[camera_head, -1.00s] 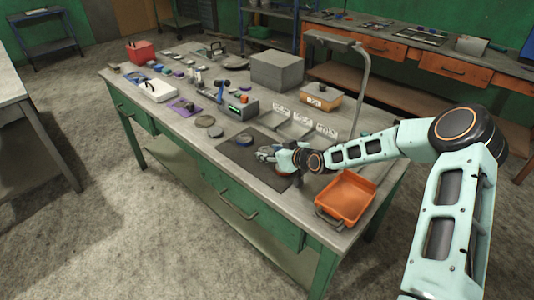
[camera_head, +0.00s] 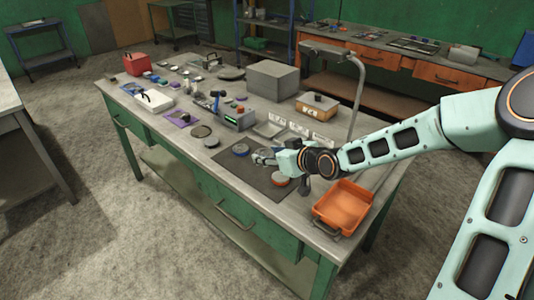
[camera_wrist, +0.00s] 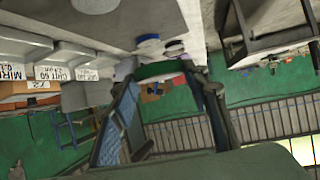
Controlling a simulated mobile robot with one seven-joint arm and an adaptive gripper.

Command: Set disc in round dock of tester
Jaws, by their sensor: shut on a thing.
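My gripper (camera_head: 264,159) is above the dark mat (camera_head: 232,166) on the workbench. In the wrist view its two fingers (camera_wrist: 167,88) are closed on a green disc (camera_wrist: 165,70), seen edge-on. In the head view the held disc is mostly hidden by the fingers. The tester appears to be the grey box with a green display (camera_head: 237,118), farther back on the bench. I cannot clearly make out its round dock.
An orange tray (camera_head: 343,207) stands at the bench's right end, near a grey lamp post (camera_head: 360,85). Labelled bins (camera_head: 300,128), a grey box (camera_head: 273,80) and a yellowish box (camera_head: 318,105) stand behind. Flat dark rounds (camera_head: 201,131) lie left of the mat.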

